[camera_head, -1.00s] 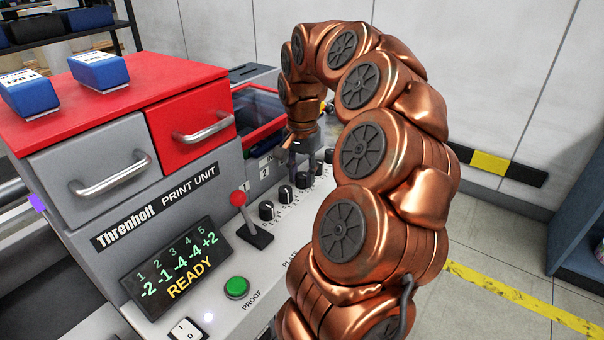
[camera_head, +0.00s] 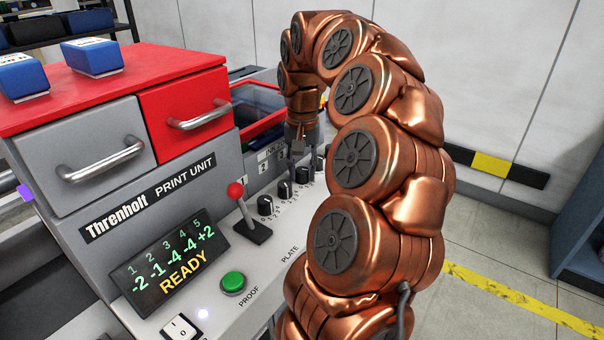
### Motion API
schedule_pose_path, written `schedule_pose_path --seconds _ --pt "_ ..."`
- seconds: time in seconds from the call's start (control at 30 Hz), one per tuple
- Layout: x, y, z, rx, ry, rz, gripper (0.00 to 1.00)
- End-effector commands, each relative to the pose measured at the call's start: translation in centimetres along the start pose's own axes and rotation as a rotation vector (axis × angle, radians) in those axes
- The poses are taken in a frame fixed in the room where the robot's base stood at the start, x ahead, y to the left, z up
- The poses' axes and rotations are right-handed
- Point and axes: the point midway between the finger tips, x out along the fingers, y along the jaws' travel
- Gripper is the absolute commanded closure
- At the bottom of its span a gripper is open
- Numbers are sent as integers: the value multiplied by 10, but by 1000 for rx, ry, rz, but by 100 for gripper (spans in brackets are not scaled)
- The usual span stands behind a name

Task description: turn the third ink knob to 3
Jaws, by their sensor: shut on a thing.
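A row of black ink knobs runs up the sloped grey panel: the first knob (camera_head: 265,205) and second knob (camera_head: 285,190) stand clear. The third knob (camera_head: 302,175) is partly hidden by my gripper (camera_head: 302,169), which points down with its dark fingers shut on it. Another knob (camera_head: 320,163) shows just right of the fingers, partly covered by my arm. The small dial marks by the third knob are too small to read.
A red-tipped lever (camera_head: 244,210) and a green PROOF button (camera_head: 233,283) sit on the panel left of the knobs. A grey drawer (camera_head: 95,150) and red drawer (camera_head: 190,115) with handles are behind. A red-rimmed bin (camera_head: 258,100) lies beyond the knobs.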

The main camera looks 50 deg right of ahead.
Motion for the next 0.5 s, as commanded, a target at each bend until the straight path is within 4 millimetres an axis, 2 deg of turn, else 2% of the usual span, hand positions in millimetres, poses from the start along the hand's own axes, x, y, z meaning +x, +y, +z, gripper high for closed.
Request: schedule_pose_path --seconds 0.2,0.5 --pt "0 -1 0 -92 2 -1 100" --pt "0 -1 0 -132 1 -1 100"
